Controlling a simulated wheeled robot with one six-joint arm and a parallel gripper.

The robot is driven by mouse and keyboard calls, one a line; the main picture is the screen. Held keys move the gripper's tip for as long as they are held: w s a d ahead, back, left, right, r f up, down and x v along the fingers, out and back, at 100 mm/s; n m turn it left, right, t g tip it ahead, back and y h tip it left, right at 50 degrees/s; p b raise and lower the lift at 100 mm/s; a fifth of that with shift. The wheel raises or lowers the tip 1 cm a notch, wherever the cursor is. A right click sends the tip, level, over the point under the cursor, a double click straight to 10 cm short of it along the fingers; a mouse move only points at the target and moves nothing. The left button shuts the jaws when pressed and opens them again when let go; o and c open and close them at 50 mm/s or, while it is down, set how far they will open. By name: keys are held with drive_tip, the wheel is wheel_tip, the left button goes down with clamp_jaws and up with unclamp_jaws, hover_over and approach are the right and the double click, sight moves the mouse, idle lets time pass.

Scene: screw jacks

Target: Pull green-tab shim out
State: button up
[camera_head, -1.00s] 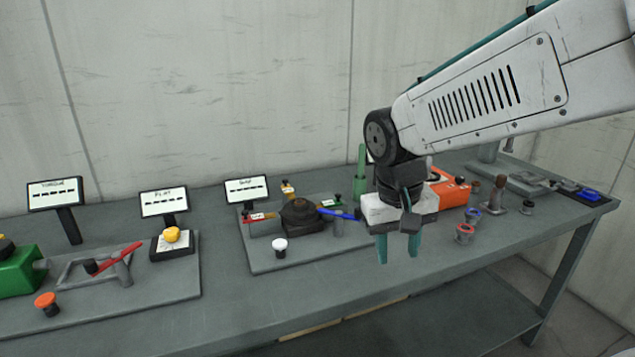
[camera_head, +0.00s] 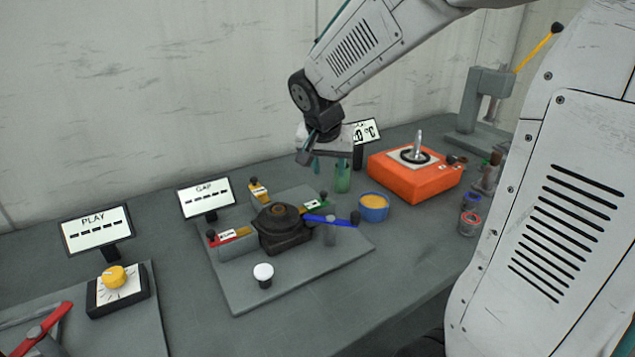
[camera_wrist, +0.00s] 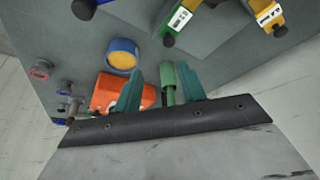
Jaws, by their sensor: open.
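The green-tab shim (camera_head: 315,204) sits at the back right of the dark screw jack (camera_head: 280,226), its green tab with a white label and a dark knob pointing outward. In the wrist view the green tab (camera_wrist: 179,19) is near the top, with its knob below. My gripper (camera_head: 336,161) is open and empty, raised behind and to the right of the jack, apart from the shim. In the wrist view its teal fingers (camera_wrist: 160,70) point upward, with a green cylinder (camera_wrist: 169,82) showing between them. The shim's inner end is hidden in the jack.
A red-tab shim (camera_head: 229,234), a yellow-tab shim (camera_head: 259,191) and a blue lever (camera_head: 330,219) surround the jack. A white knob (camera_head: 263,272) stands in front. A blue round container (camera_head: 373,208) and an orange joystick box (camera_head: 415,176) lie right.

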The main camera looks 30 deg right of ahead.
sight(324, 192)
drive_tip(key=f, duration=0.2)
drive_tip(key=w+f, duration=0.1)
drive_tip(key=f, duration=0.1)
drive_tip(key=w+f, duration=0.1)
drive_tip(key=f, duration=0.1)
drive_tip(key=shift+a, duration=0.15)
drive_tip(key=shift+w+d+f, duration=0.2)
drive_tip(key=shift+f, duration=0.4)
clamp_jaws()
